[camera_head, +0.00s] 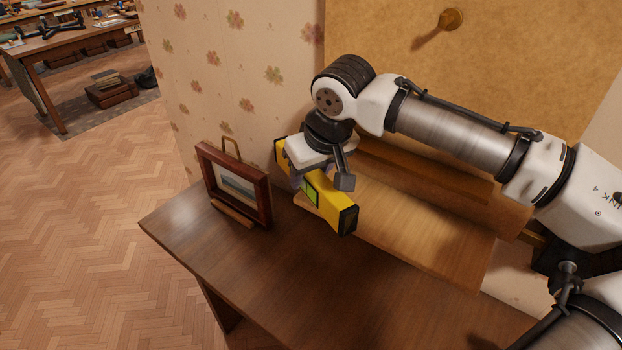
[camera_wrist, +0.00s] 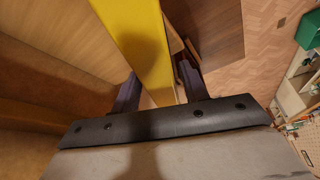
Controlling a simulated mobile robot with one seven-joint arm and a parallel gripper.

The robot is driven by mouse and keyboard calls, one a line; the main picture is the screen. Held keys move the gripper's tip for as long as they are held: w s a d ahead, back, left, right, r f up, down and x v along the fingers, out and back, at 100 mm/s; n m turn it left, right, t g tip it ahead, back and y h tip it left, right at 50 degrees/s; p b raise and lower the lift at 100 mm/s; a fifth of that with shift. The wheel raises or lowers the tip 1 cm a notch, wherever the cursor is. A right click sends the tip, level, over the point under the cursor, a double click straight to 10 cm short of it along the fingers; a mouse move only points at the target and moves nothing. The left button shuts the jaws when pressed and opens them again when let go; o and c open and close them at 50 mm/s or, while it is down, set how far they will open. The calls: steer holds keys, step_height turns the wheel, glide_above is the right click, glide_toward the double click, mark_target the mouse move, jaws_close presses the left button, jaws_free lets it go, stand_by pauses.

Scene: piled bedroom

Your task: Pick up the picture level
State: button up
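The picture level is a yellow bar with dark ends and a greenish window (camera_head: 312,192). It lies slantwise at the left end of a light wooden board, its near end over the dark desk top. My gripper (camera_head: 320,182) is right above it, one finger on each side. In the wrist view the yellow level (camera_wrist: 140,40) runs between my two fingers (camera_wrist: 160,82). The fingers look spread wider than the bar, with a narrow gap at the right finger. Contact on the left side is not clear. The gripper hides part of the level's top.
A small framed picture (camera_head: 237,187) stands on the dark desk (camera_head: 300,275) just left of the level. The light board (camera_head: 430,225) lies behind and right. A flowered wall (camera_head: 235,60) and a tan panel with a knob (camera_head: 451,18) rise behind. The desk front is clear.

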jaws_close()
